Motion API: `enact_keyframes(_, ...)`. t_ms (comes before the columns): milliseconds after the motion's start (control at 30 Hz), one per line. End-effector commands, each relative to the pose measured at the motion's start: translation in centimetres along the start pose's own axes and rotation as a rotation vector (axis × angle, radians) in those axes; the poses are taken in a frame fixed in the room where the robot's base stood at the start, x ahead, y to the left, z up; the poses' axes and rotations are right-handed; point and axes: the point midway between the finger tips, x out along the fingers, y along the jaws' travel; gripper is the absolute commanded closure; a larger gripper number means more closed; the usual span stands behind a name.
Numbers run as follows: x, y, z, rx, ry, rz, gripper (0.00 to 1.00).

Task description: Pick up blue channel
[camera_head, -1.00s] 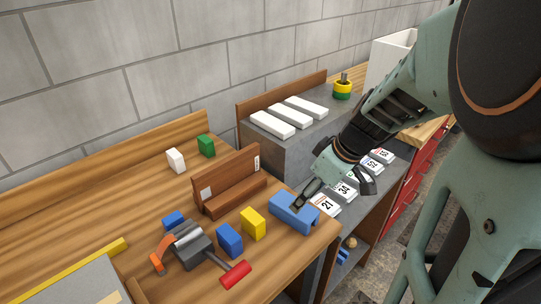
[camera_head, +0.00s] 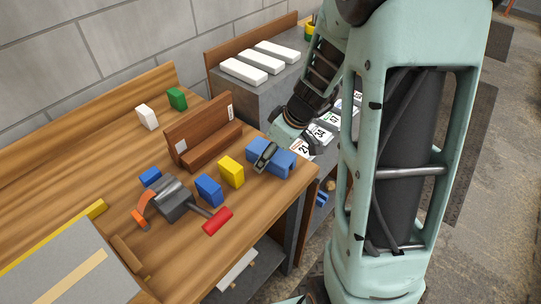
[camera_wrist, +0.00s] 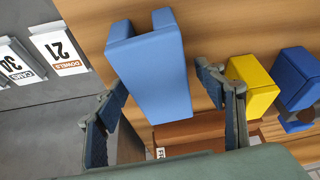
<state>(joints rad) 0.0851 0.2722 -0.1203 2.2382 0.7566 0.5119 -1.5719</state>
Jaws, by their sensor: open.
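The blue channel (camera_head: 284,162) lies on the wooden bench (camera_head: 85,190) near its right edge. My gripper (camera_head: 268,150) is at the channel, and one finger shows in front of its left part. In the wrist view the blue channel (camera_wrist: 155,75) lies between the two spread fingers of my gripper (camera_wrist: 165,90), with its near end towards the gripper. The fingers are apart and I see no clear contact with the channel. The far finger is hidden in the head view.
A yellow block (camera_head: 231,172) and a blue block (camera_head: 208,190) stand left of the channel. A brown wooden rack (camera_head: 200,135) is behind them. A red-handled tool (camera_head: 217,221) lies in front. Number cards (camera_head: 320,133) lie on the grey counter to the right.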

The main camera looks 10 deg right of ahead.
Motion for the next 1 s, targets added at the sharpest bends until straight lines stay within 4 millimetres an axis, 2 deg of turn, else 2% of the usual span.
enact_keyframes(167, 0.0, 0.0, 0.0, 0.0, 0.0, 0.0, 0.38)
enact_keyframes(500, -0.1, 0.0, 0.0, 0.0, 0.0, 0.0, 0.74)
enact_keyframes(767, -0.1, 0.0, -0.1, 0.0, 0.001, 0.0, 0.74)
enact_keyframes(1000, -1.4, 0.1, -1.0, -0.001, 0.002, 0.001, 0.74)
